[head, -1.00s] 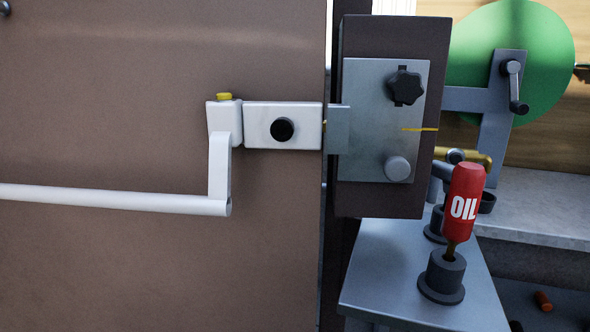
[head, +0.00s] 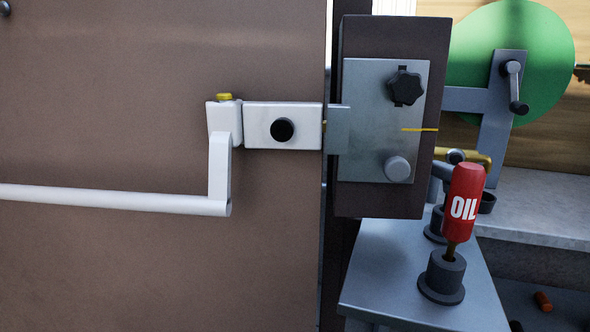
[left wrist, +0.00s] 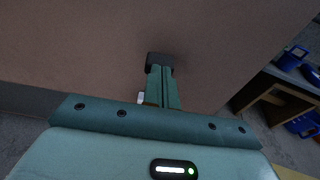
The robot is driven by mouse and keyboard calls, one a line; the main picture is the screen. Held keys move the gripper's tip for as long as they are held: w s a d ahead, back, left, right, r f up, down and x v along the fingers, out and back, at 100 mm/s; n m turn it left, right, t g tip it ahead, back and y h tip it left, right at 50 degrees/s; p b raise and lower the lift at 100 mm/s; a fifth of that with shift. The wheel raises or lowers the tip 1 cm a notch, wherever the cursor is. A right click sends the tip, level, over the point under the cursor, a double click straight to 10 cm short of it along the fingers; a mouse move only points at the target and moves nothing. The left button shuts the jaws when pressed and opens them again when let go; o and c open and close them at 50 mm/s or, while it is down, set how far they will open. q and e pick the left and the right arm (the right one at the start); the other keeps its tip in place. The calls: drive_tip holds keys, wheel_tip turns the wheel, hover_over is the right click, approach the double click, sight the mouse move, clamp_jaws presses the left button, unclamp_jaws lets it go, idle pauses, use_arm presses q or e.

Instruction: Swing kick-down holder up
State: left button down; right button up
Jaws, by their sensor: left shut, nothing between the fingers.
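The brown door (head: 120,260) fills the left of the head view; its panel also fills most of the left wrist view (left wrist: 80,50). My left gripper (left wrist: 160,68) shows in the left wrist view, its green fingers shut with nothing between them, pointing at the panel. A dark block sits at the fingertips; I cannot tell whether it is the tips or part of the kick-down holder. A small pale and yellowish piece (left wrist: 141,98) shows beside the fingers, mostly hidden. No kick-down holder can be clearly made out. Neither gripper shows in the head view.
A white push bar (head: 110,200) crosses the door, joined to a white latch box (head: 262,125). A steel lock plate (head: 375,150) is to its right. Blue objects (left wrist: 290,60) are at the far right.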

use_arm(q)
drive_tip(key=shift+w, duration=0.15)
drive_tip(key=shift+w+d+r, duration=0.1)
drive_tip(key=shift+w, duration=0.5)
drive_tip(key=shift+s, duration=0.1)
drive_tip(key=shift+s+a+f, duration=0.1)
drive_tip(key=shift+s+f, duration=0.1)
drive_tip(key=shift+s, duration=0.75)
drive_tip(key=shift+s+a+f, duration=0.1)
drive_tip(key=shift+s+f, duration=0.05)
drive_tip(key=shift+s, duration=0.75)
